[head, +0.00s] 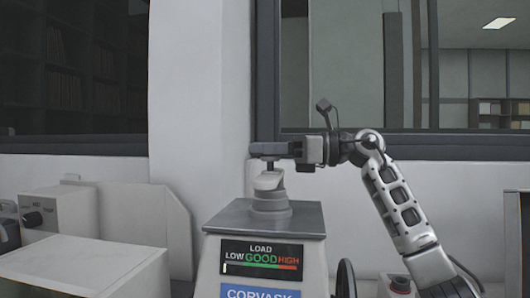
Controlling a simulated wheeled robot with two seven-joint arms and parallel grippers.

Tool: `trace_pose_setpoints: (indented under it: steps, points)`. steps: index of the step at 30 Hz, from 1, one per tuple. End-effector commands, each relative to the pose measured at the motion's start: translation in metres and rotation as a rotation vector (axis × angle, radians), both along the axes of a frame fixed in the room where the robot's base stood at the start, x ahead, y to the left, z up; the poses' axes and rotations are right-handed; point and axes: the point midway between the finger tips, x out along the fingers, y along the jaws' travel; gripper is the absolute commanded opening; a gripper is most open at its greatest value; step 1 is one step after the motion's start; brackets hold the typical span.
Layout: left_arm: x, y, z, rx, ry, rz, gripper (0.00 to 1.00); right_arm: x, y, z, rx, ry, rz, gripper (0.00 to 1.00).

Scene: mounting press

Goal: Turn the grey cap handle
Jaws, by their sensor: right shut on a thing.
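The mounting press (223,221) stands at the lower middle of the head view, with a load gauge (261,260) on its front. Its grey cap (271,199) rises from the flat top, with the cap handle (268,181) at its upper end. My right gripper (270,157) comes in from the right, level, and is shut at the top of the cap handle. The fingers hide the uppermost part of the handle, so the exact contact is hard to see. My left gripper is not in view.
A pale box-shaped machine (85,268) and a unit with a black knob (60,212) stand at the left. A dark wheel (346,280) is at the press's right side. A small device with a red top (399,284) is at the lower right. A wall and windows are behind.

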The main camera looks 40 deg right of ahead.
Motion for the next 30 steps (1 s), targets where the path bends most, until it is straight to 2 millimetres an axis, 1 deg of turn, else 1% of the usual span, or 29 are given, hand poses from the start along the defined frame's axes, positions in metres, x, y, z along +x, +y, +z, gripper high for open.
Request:
trace_pose_setpoints:
  steps: [1,2,3,4,13,17,20,24,30]
  points:
    - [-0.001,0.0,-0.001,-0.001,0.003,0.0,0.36,0.0,0.0,0.001,0.002,-0.001,-0.001,0.0]
    - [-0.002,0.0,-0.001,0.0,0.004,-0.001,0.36,0.0,-0.001,0.001,0.002,-0.001,-0.001,0.14]
    - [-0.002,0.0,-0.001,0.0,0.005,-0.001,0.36,0.0,-0.001,0.001,0.002,-0.001,-0.001,0.25]
    - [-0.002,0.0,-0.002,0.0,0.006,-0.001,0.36,0.0,-0.001,0.001,0.002,-0.001,-0.001,0.33]
    - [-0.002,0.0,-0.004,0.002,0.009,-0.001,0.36,-0.001,-0.001,0.0,0.001,-0.001,0.0,0.33]
    - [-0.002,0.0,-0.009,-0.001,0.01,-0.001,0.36,-0.008,-0.009,-0.001,0.001,-0.001,-0.003,0.33]
    - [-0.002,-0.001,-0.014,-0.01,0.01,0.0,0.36,-0.02,-0.02,-0.003,-0.001,0.0,-0.005,0.33]
    - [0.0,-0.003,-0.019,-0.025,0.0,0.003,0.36,-0.044,-0.043,-0.004,-0.001,-0.001,-0.006,0.33]
    - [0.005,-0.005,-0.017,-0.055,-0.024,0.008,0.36,-0.08,-0.077,-0.003,0.001,-0.001,-0.005,0.33]
